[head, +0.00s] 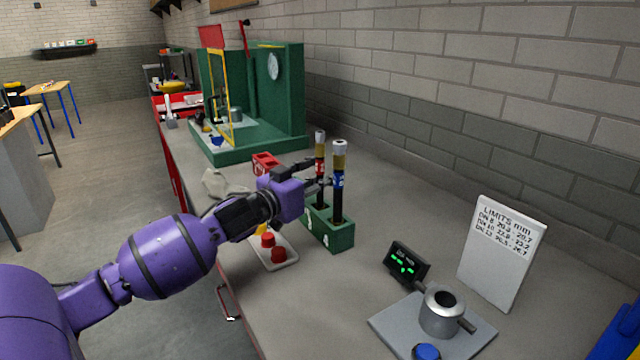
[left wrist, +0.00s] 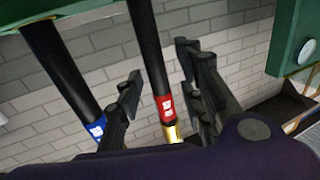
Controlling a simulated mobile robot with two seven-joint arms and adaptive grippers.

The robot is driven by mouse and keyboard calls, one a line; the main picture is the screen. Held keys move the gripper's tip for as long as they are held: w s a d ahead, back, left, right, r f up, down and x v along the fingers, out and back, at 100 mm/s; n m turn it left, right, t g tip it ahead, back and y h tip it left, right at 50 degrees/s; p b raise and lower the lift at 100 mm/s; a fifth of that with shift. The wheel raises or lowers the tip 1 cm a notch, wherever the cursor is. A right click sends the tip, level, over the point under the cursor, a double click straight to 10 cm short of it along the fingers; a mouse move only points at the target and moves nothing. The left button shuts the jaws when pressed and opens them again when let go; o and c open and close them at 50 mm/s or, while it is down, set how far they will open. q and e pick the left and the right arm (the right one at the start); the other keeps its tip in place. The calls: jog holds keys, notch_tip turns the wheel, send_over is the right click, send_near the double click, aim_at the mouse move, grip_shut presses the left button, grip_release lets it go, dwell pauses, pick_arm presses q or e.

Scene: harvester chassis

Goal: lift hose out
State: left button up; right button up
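Two black hoses stand upright in a green block (head: 341,237) on the bench, each with a pale fitting on top. One is the red-banded hose (head: 320,167), the other the blue-banded hose (head: 338,184), nearer to me. My left gripper (head: 318,178) is at the height of the bands. In the left wrist view my open left gripper (left wrist: 162,88) has its fingers either side of the red-banded hose (left wrist: 152,58), with gaps showing. The blue-banded hose (left wrist: 62,75) is outside the fingers. My right gripper is not in view.
A gauge block (head: 441,312), a small display (head: 406,263) and a limits card (head: 500,255) stand at right. A green fixture (head: 255,150) stands behind.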

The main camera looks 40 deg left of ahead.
pick_arm(q)
grip_shut()
